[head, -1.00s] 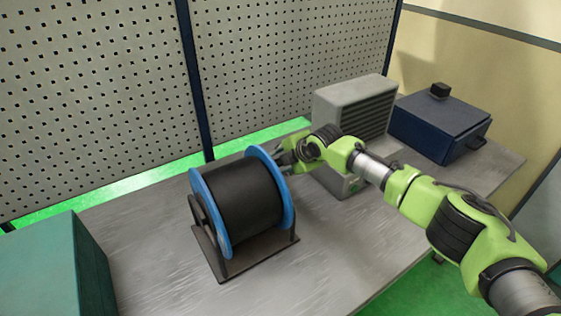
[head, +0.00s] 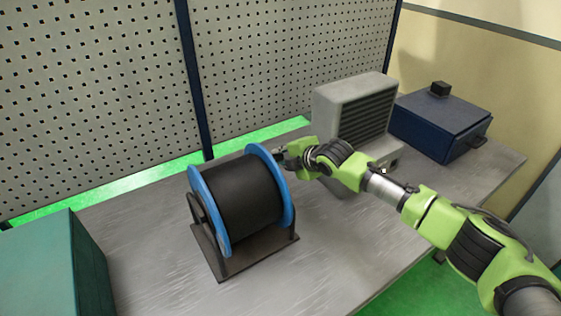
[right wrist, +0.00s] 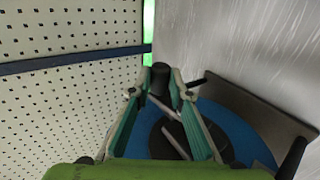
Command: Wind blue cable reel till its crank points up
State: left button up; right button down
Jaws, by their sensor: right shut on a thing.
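The cable reel (head: 246,196) stands on its dark stand, with a black wound drum between two blue flanges. Its right blue flange (right wrist: 238,128) fills the lower right of the right wrist view. My right gripper (head: 281,154) is at the upper far edge of that flange, on the reel's right side. In the right wrist view its two fingers (right wrist: 161,80) are shut on the dark crank handle (right wrist: 160,74). The crank arm is mostly hidden by the gripper and flange, so its exact angle cannot be told. My left gripper is not in view.
The grey workbench (head: 330,240) has free room in front of the reel. A grey vented box (head: 340,108) and a dark blue box (head: 435,125) stand to the right. A teal box (head: 45,265) is at front left. A perforated panel (head: 90,90) rises behind.

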jog(key=t+b, duration=0.1)
jog(key=t+y+b, duration=0.1)
jog(key=s+y+b, duration=0.1)
jog(key=b, duration=0.1)
jog(key=shift+d+r+t, duration=0.3)
jog(key=shift+r+t, duration=0.05)
jog(key=shift+t, duration=0.05)
jog(key=shift+s+d+r+t+y+b, duration=0.15)
jog(key=shift+r+t+y+b, duration=0.3)
jog(key=shift+b, duration=0.35)
jog(key=shift+r, duration=0.1)
jog(key=c, duration=1.8)
grip_release()
jog(key=shift+c, duration=0.2)
jog(key=shift+d, duration=0.1)
jog(key=v, duration=1.2)
